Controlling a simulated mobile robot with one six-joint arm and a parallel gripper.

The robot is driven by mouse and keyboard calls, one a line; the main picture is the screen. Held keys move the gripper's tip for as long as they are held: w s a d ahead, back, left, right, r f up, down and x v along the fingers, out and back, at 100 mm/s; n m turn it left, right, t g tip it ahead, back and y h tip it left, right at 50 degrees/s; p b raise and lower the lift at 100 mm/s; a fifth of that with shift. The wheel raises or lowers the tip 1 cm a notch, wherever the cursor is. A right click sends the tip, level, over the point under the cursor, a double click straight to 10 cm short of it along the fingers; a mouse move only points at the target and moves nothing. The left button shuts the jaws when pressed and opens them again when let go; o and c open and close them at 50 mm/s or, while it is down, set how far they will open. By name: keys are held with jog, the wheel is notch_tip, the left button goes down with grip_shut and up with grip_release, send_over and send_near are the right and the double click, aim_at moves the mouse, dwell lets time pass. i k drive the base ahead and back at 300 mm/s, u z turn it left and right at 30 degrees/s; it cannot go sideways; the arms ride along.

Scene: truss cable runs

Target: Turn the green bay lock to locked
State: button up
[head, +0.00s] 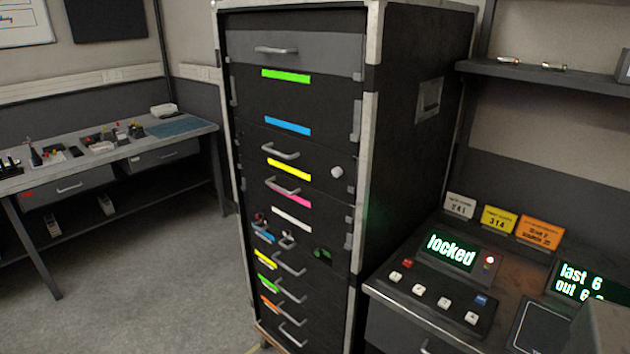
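A tall black rack cabinet (420,170) with pale edges stands in the middle. A bright green strip (286,76) marks an upper bay, and a second green strip (267,285) marks a low drawer. A small dark green part (322,254) sits on the front at lower right; its shape and turn are too small to tell. A pale round knob (336,172) sits right of the yellow strip (288,170). On the right desk, a display (451,252) reads "locked" in green. My gripper is not in view.
A desk (390,282) at right holds a button panel (440,300), small signs (497,219) and a second display (588,282). A shelf (560,78) hangs above. A workbench (110,158) with small items stands left. The floor (150,290) between bench and cabinet is clear.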

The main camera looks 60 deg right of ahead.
aim_at(318, 253)
jog(key=u, duration=1.1)
jog(key=k, duration=0.1)
jog(key=z, duration=2.3)
jog(key=k, duration=0.9)
jog(key=u, duration=0.15)
jog(key=i, duration=0.8)
